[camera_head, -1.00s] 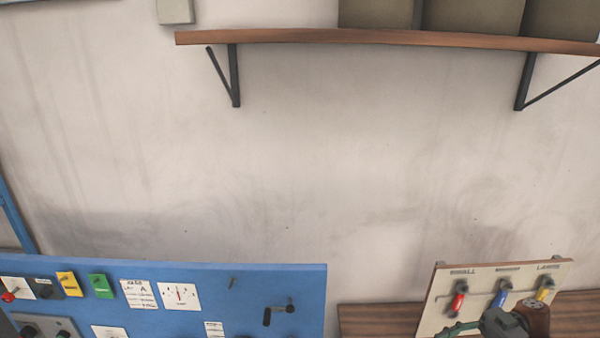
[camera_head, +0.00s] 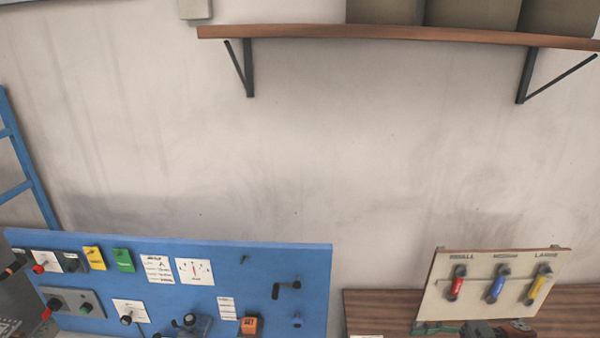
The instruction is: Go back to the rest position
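Neither of my grippers can be made out in the head view. A dark grey shape (camera_head: 480,330) with a reddish-brown round part (camera_head: 516,328) shows at the bottom edge on the right, mostly cut off. I cannot tell what it is. A green piece (camera_head: 438,327) lies to its left.
A blue control panel (camera_head: 250,262) with switches, gauges and a crank (camera_head: 284,288) fills the lower left. A cream tool board (camera_head: 440,285) holds red, blue and yellow tools above the wooden surface (camera_head: 375,305). A wall shelf (camera_head: 300,35) carries boxes. A blue ladder-like frame (camera_head: 30,170) stands left.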

